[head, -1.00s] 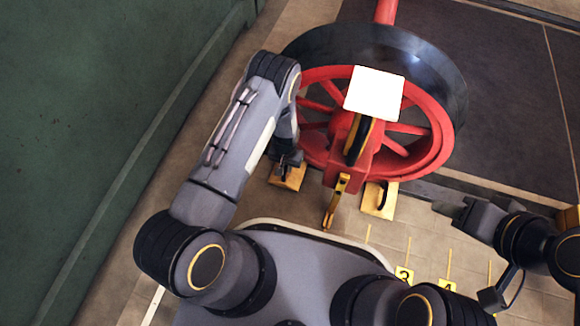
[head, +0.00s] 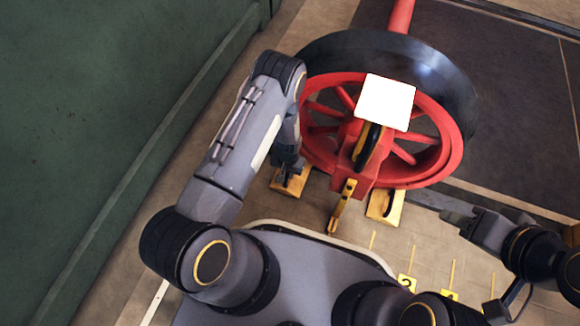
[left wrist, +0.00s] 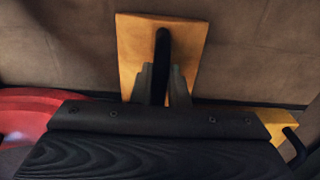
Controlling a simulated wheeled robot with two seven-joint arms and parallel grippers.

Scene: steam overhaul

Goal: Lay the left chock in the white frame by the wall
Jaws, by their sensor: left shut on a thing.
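The left chock (head: 290,183) is a yellow block with a black handle, on or very near the floor at the lower left of the red wheel. My left gripper (head: 287,172) is over it. In the left wrist view the jaws are shut on the black handle (left wrist: 163,42) of the chock (left wrist: 129,45). The second yellow chock (head: 385,207) stands to the right. A short white strip (head: 155,301) on the floor at lower left may be part of the white frame; the rest is hidden or out of view. My right gripper (head: 458,217) is away to the right; its jaws are unclear.
The red wheel (head: 440,165) with a dark tyre stands just beyond the chocks. A yellow lever (head: 341,205) hangs between them. A green wall (head: 90,120) runs along the left, with a strip of floor beside it. Yellow number marks (head: 407,282) lie at the lower right.

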